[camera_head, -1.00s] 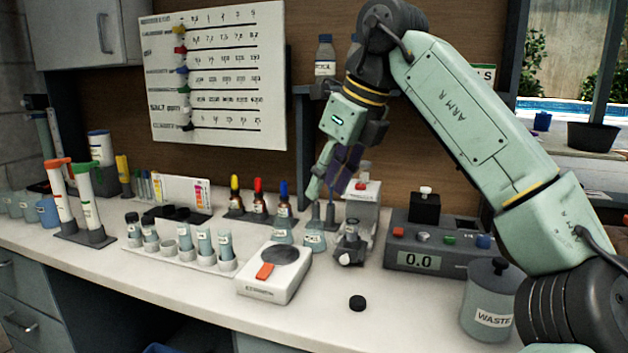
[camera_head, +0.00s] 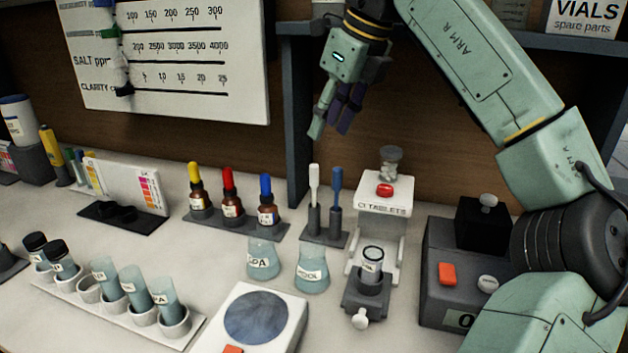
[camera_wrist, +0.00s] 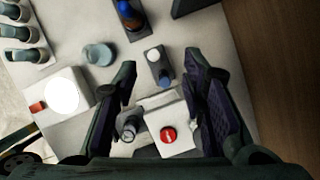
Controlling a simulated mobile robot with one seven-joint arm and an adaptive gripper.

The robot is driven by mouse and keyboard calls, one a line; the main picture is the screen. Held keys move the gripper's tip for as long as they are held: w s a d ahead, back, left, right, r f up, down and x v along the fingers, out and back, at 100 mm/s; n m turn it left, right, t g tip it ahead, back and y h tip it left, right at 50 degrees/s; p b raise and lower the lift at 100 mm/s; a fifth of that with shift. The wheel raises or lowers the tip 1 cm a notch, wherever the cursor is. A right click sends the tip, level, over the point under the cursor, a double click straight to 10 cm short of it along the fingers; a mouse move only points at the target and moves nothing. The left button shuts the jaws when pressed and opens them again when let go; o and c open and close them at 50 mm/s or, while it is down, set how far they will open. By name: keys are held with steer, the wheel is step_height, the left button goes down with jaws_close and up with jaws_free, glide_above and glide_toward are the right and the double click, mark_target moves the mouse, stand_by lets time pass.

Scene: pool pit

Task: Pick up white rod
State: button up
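The white rod (camera_head: 314,185) stands upright in the left socket of a small dark grey holder (camera_head: 322,237). A blue rod (camera_head: 336,190) stands upright beside it on the right. My gripper (camera_head: 330,122) is above the rods and apart from them in the head view, with its fingers pointing down. In the wrist view my gripper (camera_wrist: 161,64) is open and empty. The round white top of the rod (camera_wrist: 153,55) and the blue top (camera_wrist: 165,79) show between the fingers from above.
A tablet dispenser (camera_head: 386,202) with a red button stands right of the rods. Dropper bottles (camera_head: 231,206) in a rack stand to the left, and two beakers (camera_head: 312,270) in front. A post (camera_head: 297,150) rises behind. A grey meter (camera_head: 440,270) is at right.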

mark_target(315, 166)
steer(key=x, duration=0.2)
steer(key=p+x, duration=0.1)
steer(key=x, duration=0.2)
steer(key=s+x, duration=0.1)
steer(key=x, duration=0.2)
steer(key=shift+f, duration=0.4)
steer(key=shift+a+f, duration=0.1)
steer(key=shift+f, duration=0.35)
steer(key=shift+c, duration=0.6)
jaws_close()
